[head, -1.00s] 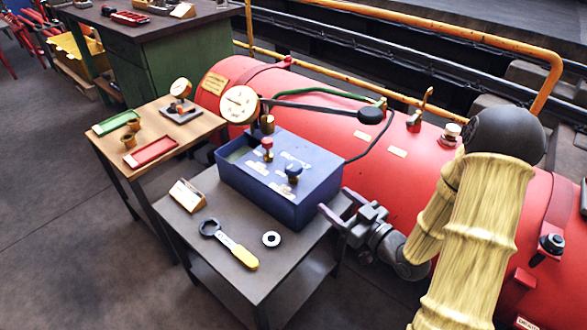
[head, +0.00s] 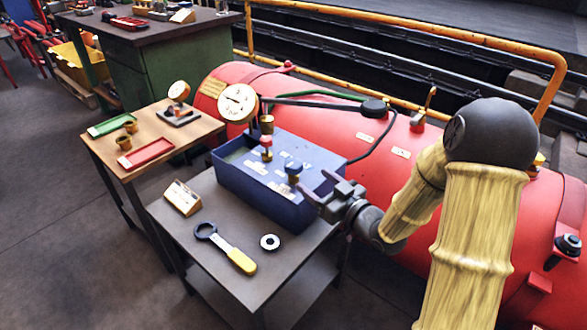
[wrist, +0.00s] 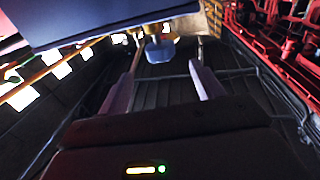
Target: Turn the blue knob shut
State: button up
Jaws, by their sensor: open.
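The blue knob (head: 293,168) sits on a brass stem on top of the blue box (head: 270,200), towards its right end. In the wrist view the knob (wrist: 160,49) shows ahead of my fingers, between their lines. My gripper (head: 316,188) is open and empty, just right of the knob by the box's right end. Its fingers (wrist: 166,82) are spread apart in the wrist view and look apart from the knob. The knob's mark or turn angle is too small to read.
A red knob (head: 266,142) on a brass stem and a pressure gauge (head: 238,103) stand left of the blue knob. A wrench (head: 226,249) and a ring (head: 270,242) lie on the grey table (head: 215,215). The red boiler (head: 400,165) lies behind.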

aim_at(300, 170)
jog(key=b+x, duration=0.1)
jog(key=x, duration=0.8)
jog(key=shift+w+a, duration=0.15)
jog(key=shift+a, duration=0.05)
jog(key=shift+c, duration=0.5)
jog(key=c, duration=0.9)
